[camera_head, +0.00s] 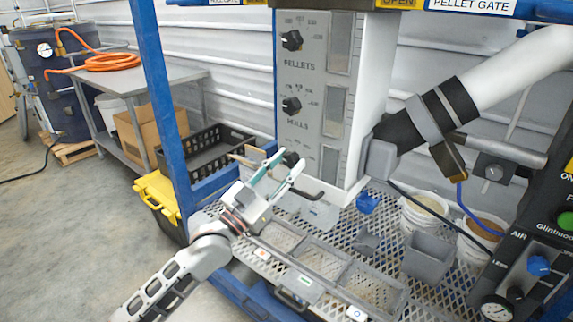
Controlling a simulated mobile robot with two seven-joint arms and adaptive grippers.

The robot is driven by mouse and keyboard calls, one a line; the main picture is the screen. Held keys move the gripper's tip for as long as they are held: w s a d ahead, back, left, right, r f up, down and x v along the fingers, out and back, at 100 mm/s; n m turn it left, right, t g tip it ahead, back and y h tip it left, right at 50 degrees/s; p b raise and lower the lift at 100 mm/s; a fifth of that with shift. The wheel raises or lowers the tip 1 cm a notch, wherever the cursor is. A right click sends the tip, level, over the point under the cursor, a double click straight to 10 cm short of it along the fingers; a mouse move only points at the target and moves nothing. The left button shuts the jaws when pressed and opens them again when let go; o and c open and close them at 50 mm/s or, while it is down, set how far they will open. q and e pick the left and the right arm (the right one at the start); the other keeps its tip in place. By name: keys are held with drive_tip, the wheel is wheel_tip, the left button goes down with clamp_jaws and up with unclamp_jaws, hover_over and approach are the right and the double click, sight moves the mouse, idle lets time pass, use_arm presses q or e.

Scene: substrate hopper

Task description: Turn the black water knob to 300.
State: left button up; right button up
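The grey control panel (308,68) stands upright in the middle, with a PELLETS knob (292,40) at the top and a HULLS knob (291,105) below it. A third black knob (291,158) sits lower, partly hidden by my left gripper; its label and the numbers around it cannot be read. I take it for the water knob. My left gripper (285,163) comes up from the lower left with its fingers spread, one on either side of this low knob. Whether the fingers touch it cannot be told. My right gripper is not in view.
A blue post (160,90) stands left of the panel. Below it is a mesh shelf (395,262) with divided trays (322,260), a grey cup (428,256) and white buckets (420,214). A thick white tube (515,70) crosses at the right.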

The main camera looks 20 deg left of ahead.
use_arm(q)
drive_tip(key=c, duration=0.4)
drive_tip(key=shift+c, duration=0.2)
drive_tip(key=m, duration=0.2)
drive_tip(key=m+g+h, duration=0.1)
drive_tip(key=m, duration=0.1)
drive_tip(key=shift+a+r+h+p, duration=0.1)
drive_tip(key=shift+r+h+p, duration=0.05)
drive_tip(key=shift+h+p, duration=0.2)
drive_tip(key=shift+m+g+h+p, duration=0.35)
drive_tip(key=shift+m+g, duration=0.25)
drive_tip(key=shift+m, duration=0.4)
drive_tip(key=m+g+p, duration=0.1)
drive_tip(key=m, duration=0.3)
drive_tip(key=shift+a+h, duration=0.1)
drive_tip(key=shift+h, duration=0.3)
drive_tip(key=shift+m+g+p, duration=0.3)
drive_tip(key=shift+g, duration=0.1)
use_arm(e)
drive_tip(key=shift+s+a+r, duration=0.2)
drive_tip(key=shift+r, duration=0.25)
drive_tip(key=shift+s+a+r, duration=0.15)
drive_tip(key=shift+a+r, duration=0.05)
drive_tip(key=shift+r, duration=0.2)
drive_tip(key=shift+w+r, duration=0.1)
